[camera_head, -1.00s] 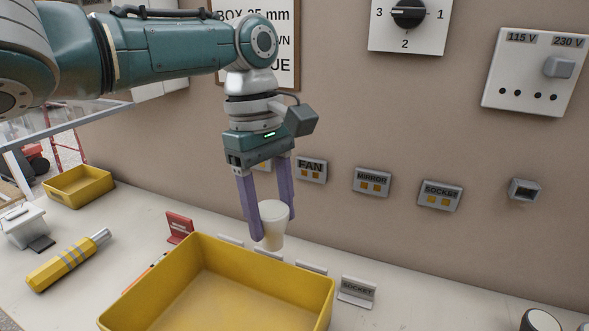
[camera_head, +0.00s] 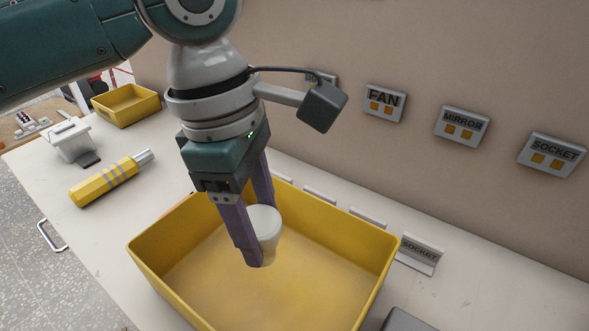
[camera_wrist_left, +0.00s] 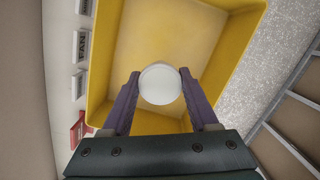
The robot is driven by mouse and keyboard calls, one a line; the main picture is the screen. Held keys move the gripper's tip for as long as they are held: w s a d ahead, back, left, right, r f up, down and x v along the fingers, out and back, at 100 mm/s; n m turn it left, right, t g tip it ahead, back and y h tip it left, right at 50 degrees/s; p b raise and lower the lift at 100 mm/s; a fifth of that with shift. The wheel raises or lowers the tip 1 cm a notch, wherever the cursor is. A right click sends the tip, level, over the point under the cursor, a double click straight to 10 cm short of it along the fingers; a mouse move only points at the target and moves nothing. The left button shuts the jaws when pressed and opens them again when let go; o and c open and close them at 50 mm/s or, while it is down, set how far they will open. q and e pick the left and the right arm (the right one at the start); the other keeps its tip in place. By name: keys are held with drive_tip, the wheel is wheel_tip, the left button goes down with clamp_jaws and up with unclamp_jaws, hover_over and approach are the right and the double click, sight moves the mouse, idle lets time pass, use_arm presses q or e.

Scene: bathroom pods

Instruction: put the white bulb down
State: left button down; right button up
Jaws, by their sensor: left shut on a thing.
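The white bulb (camera_head: 265,222) is between the purple fingers of my left gripper (camera_head: 258,228), which is shut on it. In the left wrist view the bulb (camera_wrist_left: 160,84) shows as a round white top between the two fingertips (camera_wrist_left: 159,88). The gripper points down, with the bulb over the large yellow bin (camera_head: 190,275). The bin's floor also shows behind the bulb in the left wrist view (camera_wrist_left: 165,40), and no other thing is seen in it. I cannot tell how high the bulb is above the floor. My right gripper is not in view.
A yellow tool (camera_head: 105,182), a white box-like device (camera_head: 70,140) and a smaller yellow bin (camera_head: 127,104) stand at the left of the white worktop (camera_head: 50,215). A SOCKET label holder (camera_head: 418,252) stands right of the large bin. The wall with FAN (camera_head: 385,103) and MIRROR (camera_head: 461,126) plates rises behind.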

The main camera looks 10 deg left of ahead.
use_arm(q)
wheel_tip(320, 180, down, 7)
drive_tip(key=shift+f+b, duration=0.1)
drive_tip(key=shift+b, duration=0.6)
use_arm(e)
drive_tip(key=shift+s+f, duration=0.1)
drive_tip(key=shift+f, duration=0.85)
use_arm(q)
drive_tip(key=shift+c, duration=0.8)
unclamp_jaws()
drive_tip(key=r+p, duration=0.1)
drive_tip(key=r, duration=0.3)
drive_tip(key=a+r, duration=0.1)
drive_tip(key=r, duration=0.3)
drive_tip(key=r+p, duration=0.1)
drive_tip(key=r, duration=0.3)
drive_tip(key=shift+a+p, duration=0.35)
drive_tip(key=shift+a, duration=0.05)
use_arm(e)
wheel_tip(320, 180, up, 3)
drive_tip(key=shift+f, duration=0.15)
